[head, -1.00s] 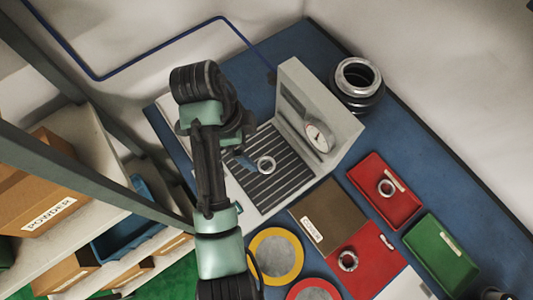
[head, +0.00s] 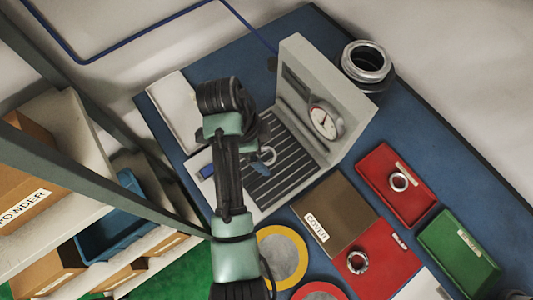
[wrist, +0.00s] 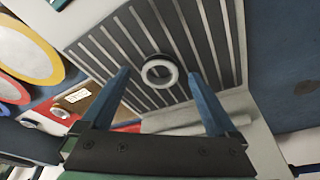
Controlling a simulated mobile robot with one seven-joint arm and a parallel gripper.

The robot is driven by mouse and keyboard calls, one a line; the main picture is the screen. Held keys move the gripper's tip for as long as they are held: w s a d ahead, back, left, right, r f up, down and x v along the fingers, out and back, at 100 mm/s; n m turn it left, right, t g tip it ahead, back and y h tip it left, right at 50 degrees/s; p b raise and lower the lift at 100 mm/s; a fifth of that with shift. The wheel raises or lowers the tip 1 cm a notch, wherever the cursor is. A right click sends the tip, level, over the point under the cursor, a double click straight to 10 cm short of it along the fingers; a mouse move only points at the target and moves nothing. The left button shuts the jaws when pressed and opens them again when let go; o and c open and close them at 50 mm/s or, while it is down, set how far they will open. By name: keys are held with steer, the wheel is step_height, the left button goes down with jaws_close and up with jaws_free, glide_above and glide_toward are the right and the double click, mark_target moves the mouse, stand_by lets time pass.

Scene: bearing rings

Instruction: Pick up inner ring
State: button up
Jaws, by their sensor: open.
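A small silver ring (head: 269,156) lies on the dark slatted plate (head: 283,178) of the grey gauge stand. In the wrist view the ring (wrist: 159,71) shows between and beyond the two blue fingers of my gripper (wrist: 160,88). My gripper is open and empty, apart from the ring, with the fingers on either side of it in the picture. In the head view my arm hides part of the plate, and the fingertips are hard to make out. Another ring (head: 399,182) lies in a red tray, and one (head: 357,261) on a red mat.
The gauge stand's upright wall with its dial (head: 325,119) rises close right of the ring. A brown cover mat (head: 333,212), green tray (head: 458,251) and yellow-rimmed disc (head: 282,257) lie nearer. A dark cylinder with a metal rim (head: 367,66) stands behind. Shelving fills the left.

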steer(key=shift+d+f, duration=0.1)
steer(key=shift+f, duration=0.2)
jaws_close()
steer(key=shift+r, duration=0.15)
